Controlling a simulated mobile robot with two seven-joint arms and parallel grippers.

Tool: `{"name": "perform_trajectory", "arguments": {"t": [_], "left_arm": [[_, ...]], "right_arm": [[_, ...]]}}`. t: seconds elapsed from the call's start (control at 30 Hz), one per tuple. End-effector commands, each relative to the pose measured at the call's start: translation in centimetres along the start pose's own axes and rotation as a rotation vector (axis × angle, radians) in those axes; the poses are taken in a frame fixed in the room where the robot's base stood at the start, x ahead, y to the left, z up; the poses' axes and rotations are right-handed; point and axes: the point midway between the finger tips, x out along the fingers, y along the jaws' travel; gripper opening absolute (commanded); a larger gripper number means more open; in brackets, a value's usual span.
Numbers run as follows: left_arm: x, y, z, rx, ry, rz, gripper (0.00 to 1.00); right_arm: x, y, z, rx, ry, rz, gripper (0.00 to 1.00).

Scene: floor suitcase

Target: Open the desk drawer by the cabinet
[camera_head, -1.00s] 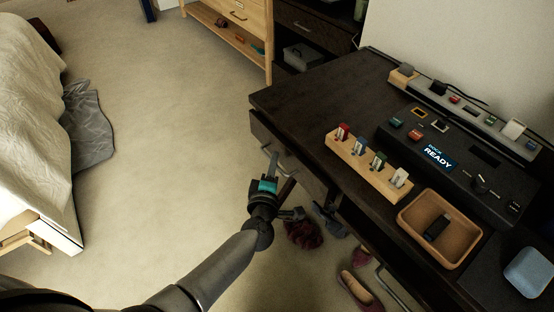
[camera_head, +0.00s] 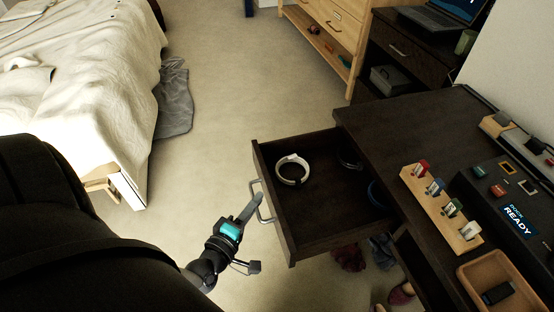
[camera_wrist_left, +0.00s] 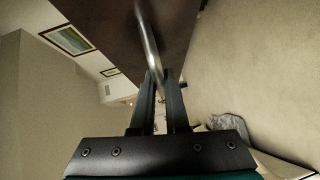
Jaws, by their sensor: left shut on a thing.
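The desk drawer (camera_head: 322,200) is pulled well out from the dark desk (camera_head: 416,135). A white ring-shaped object (camera_head: 292,170) lies inside it, and darker round objects sit farther in, partly hidden by the desk edge. My left gripper (camera_head: 254,204) is at the drawer front, shut on the metal bar handle (camera_head: 263,203). In the left wrist view the handle (camera_wrist_left: 148,42) runs down between the two fingers (camera_wrist_left: 159,88), in front of the dark drawer face (camera_wrist_left: 120,22). My right gripper is not in view.
On the desk are a wooden block with several coloured pieces (camera_head: 442,209), a black console reading READY (camera_head: 510,200) and a wooden tray (camera_head: 490,262). A wooden cabinet (camera_head: 335,40) stands at the back. A bed (camera_head: 90,90) is at left. Carpet (camera_head: 240,90) between is clear.

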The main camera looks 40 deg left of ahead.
Motion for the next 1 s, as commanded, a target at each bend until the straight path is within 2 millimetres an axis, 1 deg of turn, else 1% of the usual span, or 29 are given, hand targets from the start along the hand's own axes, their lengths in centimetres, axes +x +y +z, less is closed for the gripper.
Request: {"name": "perform_trajectory", "arguments": {"t": [0.03,0.2,0.67,0.7,0.93,1.0], "left_arm": [[-0.6,-0.2,-0.5,0.003,0.000,-0.001,0.00],[-1.4,-0.4,-1.4,0.000,0.001,-0.001,0.00],[-1.7,-0.5,-1.7,0.000,0.002,0.001,0.00],[-1.7,-0.5,-1.7,0.000,0.002,0.001,0.15],[-1.7,-0.5,-1.7,-0.001,0.002,0.000,0.40],[-1.7,-0.5,-1.7,-0.001,0.002,0.000,0.42]], "right_arm": [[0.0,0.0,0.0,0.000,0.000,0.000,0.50],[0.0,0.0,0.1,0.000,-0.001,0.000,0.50],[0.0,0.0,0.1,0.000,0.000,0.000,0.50],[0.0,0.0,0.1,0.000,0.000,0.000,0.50],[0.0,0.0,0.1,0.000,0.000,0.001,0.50],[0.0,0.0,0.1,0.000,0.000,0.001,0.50]]}}
